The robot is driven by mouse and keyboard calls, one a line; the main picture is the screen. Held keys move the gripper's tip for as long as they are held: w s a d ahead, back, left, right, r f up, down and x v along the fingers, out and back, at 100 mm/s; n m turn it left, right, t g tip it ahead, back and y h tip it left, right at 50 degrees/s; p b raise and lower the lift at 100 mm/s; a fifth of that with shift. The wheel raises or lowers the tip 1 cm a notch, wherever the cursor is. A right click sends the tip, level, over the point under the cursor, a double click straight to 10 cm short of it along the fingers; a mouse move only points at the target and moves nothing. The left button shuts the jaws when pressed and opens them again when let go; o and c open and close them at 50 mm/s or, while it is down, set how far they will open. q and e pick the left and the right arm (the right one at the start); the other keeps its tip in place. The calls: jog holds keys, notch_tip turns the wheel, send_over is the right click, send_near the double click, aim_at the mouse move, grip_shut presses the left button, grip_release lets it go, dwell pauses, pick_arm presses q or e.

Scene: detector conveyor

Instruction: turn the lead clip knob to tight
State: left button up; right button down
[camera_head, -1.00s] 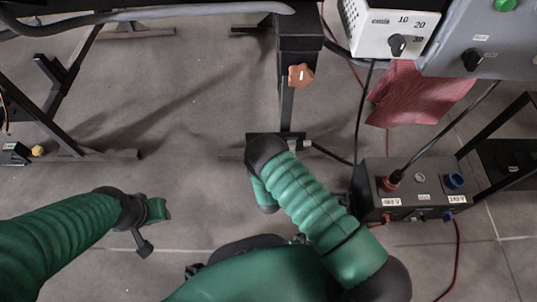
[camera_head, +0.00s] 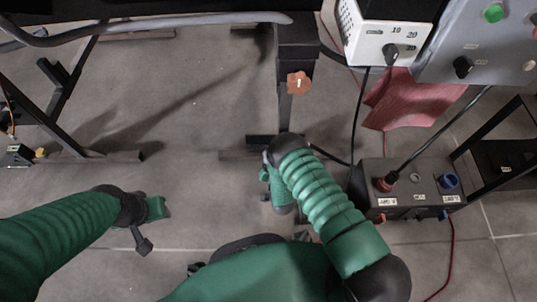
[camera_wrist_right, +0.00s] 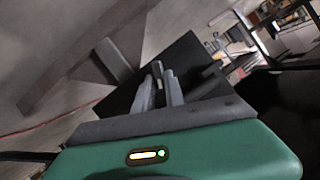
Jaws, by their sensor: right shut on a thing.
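No knob is visibly marked as the lead clip's. My right gripper shows in the right wrist view (camera_wrist_right: 158,88), its two grey fingers close together on a small grey piece (camera_wrist_right: 158,70) in front of a dark plate (camera_wrist_right: 185,60). What that piece belongs to is unclear. In the head view my right wrist is below the orange knob, apart from it, and the fingers are hidden. My left gripper (camera_head: 150,222) hangs over bare floor at the left; its fingers are unclear.
A white box with a dial (camera_head: 391,54) and a grey panel with a black knob (camera_head: 463,67) stand at upper right. A red cloth (camera_head: 410,100) hangs below. A dark box (camera_head: 407,180) with red and blue connectors is at right. Cables run nearby. Floor is clear at centre-left.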

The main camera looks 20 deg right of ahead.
jog(key=shift+s+d+f+m+t+y+b, duration=0.1)
jog(key=shift+d+f+m+t+y+b, duration=0.35)
jog(key=shift+m, duration=1.2)
jog(key=shift+f+m+t+y+b, duration=0.1)
jog(key=shift+m+t+y+b, duration=0.65)
jog(key=shift+m, duration=0.95)
jog(key=shift+s+d+f+m+t+y+b, duration=0.1)
jog(key=shift+d+f+m+t+y+b, duration=0.2)
jog(key=shift+m+t, duration=0.95)
jog(key=shift+w+a+m+g, duration=0.1)
jog(key=shift+m+g, duration=0.35)
jog(key=shift+m, duration=0.15)
jog(key=c, duration=1.4)
grip_release()
jog(key=shift+a, duration=0.1)
